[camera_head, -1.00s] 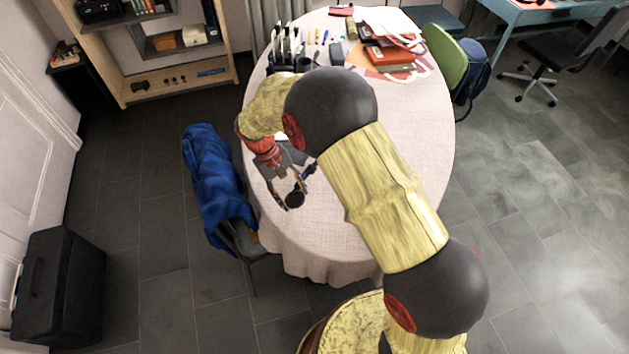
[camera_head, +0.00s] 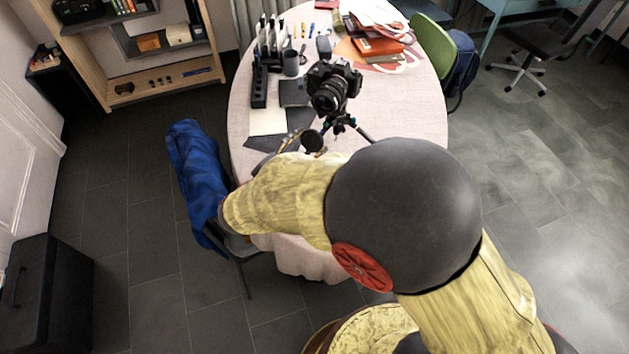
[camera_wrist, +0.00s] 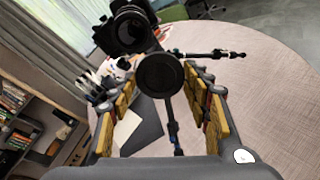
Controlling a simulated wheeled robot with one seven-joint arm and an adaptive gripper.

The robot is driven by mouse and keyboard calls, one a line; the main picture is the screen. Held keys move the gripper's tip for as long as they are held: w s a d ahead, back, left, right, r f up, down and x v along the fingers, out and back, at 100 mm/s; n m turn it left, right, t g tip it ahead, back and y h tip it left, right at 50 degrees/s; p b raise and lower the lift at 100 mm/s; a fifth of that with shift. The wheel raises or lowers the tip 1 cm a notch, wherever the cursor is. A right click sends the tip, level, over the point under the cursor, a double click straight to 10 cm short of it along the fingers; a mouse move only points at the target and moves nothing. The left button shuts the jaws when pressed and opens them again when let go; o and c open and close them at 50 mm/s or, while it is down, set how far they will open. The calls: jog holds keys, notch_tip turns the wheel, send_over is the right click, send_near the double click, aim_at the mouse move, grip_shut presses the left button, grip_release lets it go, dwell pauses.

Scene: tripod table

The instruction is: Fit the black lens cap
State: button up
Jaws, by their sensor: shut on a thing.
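The round black lens cap (camera_wrist: 160,75) is held between the fingertips of my gripper (camera_wrist: 161,84), its flat face towards the wrist camera. In the head view the cap (camera_head: 313,141) is a dark disc just below and left of the camera. The black camera (camera_head: 333,86) stands on a small tripod (camera_head: 347,126) on the table, its lens (camera_head: 328,97) facing the robot. In the wrist view the camera (camera_wrist: 125,27) is beyond and above the cap, with the lens uncovered. Cap and lens look apart. My forearm hides most of the gripper in the head view.
A chair with a blue cloth (camera_head: 196,170) stands at left. The table's right side is clear.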

aim_at(324, 104)
jog(key=r, duration=0.2)
jog(key=t, duration=0.1)
jog(key=shift+w+a+r+n, duration=0.3)
jog(key=shift+w+a+r, duration=0.05)
jog(key=shift+r, duration=0.05)
jog(key=shift+r+t, duration=0.35)
jog(key=shift+t, duration=0.15)
jog(key=shift+r+t+h, duration=0.1)
jog(key=shift+t+h, duration=0.3)
jog(key=shift+b+x, duration=0.3)
jog(key=shift+x, duration=3)
jog(key=shift+w+d, duration=0.35)
jog(key=shift+w, duration=0.3)
jog(key=o, duration=1.3)
jog(key=shift+o, duration=1.2)
